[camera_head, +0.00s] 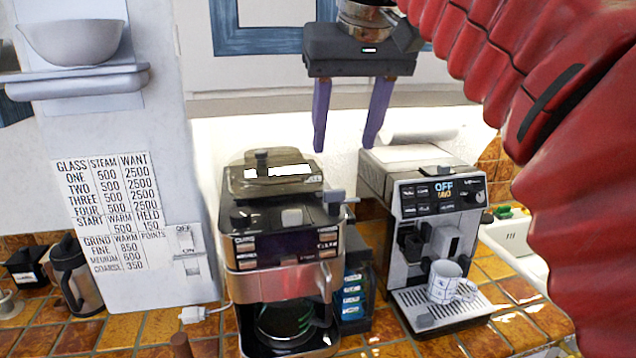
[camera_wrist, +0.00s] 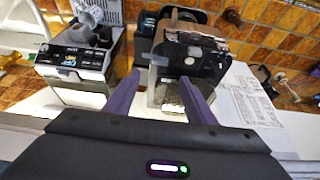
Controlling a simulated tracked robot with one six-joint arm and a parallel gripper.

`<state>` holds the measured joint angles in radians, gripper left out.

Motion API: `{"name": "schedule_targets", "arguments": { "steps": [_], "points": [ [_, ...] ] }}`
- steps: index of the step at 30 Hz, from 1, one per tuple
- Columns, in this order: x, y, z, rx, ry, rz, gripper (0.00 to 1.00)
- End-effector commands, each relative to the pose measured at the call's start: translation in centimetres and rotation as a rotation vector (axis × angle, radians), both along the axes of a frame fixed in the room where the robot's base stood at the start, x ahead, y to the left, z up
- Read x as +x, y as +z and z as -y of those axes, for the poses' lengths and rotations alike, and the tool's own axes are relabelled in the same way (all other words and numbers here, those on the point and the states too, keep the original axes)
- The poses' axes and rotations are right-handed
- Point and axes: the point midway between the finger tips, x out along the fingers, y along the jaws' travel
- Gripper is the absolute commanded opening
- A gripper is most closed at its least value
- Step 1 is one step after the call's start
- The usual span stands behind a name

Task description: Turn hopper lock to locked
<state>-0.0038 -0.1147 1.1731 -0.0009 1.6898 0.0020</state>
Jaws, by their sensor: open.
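The coffee machine (camera_head: 285,255) stands on the tiled counter, with a clear-sided hopper (camera_head: 250,185) on top. My gripper (camera_head: 345,148) is open and empty, pointing down, above and right of the hopper in the head view. In the wrist view, the coffee machine (camera_wrist: 190,55) lies beyond my open gripper (camera_wrist: 160,77), with a grey tab (camera_wrist: 158,60) between the fingertips' lines of sight.
A silver espresso machine (camera_head: 435,230) stands to the right with a white cup (camera_head: 446,282) on its tray. A glass carafe (camera_head: 285,322) sits low in the coffee machine. A wall panel with a settings chart (camera_head: 115,210) and a switch (camera_head: 188,250) is at left.

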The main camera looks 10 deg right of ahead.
Motion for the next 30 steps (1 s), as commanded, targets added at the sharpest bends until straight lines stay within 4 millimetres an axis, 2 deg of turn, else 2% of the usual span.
{"name": "schedule_targets", "arguments": {
  "steps": [19, 24, 30],
  "points": [
    [3.5, -8.5, 0.0, 0.0, 0.0, -0.003, 0.5],
    [4.0, -9.8, 0.0, 0.0, -0.001, -0.002, 0.5],
    [4.2, -10.0, 0.0, 0.0, -0.001, 0.0, 0.5]
  ]
}}
